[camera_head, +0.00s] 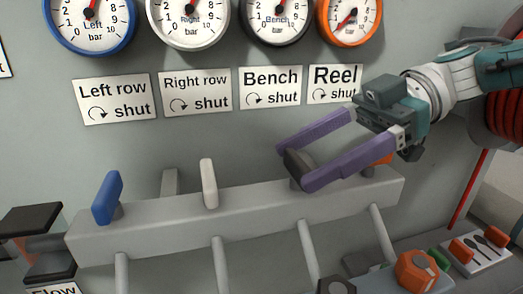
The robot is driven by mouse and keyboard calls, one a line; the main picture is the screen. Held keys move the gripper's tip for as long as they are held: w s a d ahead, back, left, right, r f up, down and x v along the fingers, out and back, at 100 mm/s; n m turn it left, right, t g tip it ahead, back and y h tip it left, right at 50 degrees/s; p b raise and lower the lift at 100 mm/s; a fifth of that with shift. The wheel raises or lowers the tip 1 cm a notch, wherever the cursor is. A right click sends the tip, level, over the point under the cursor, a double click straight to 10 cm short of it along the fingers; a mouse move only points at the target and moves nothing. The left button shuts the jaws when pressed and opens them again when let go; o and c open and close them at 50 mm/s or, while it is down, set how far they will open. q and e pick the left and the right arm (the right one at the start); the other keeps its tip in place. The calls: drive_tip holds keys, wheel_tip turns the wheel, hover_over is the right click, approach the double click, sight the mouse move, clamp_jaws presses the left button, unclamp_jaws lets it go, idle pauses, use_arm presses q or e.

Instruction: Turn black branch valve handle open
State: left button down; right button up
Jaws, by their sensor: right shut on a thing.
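The black branch valve handle (294,160) stands on the grey manifold (250,215), below the Bench label (271,88). My right gripper (296,167) reaches in from the right with its purple fingers, one on the far side of the handle and one on the near side. It is shut on the handle near the fingertips. The handle's lower part is partly hidden by the near finger. The Bench label has a clockwise arrow marked shut. The Bench gauge (277,20) has a black rim and is cut off at the top. My left gripper is not in view.
A blue handle (107,198) and a white handle (209,184) stand to the left on the manifold. An orange handle (381,160) is mostly hidden behind my right gripper. An orange knob (416,270) sits at lower right. A red hose (505,125) hangs at right.

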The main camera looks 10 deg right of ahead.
drive_tip(key=shift+a, duration=0.1)
drive_tip(key=o, duration=1.2)
drive_tip(key=shift+o, duration=0.2)
drive_tip(key=shift+r, duration=0.1)
drive_tip(key=shift+r, duration=0.35)
wheel_tip(320, 180, up, 19)
drive_tip(key=p, duration=0.2)
drive_tip(key=shift+r, duration=0.1)
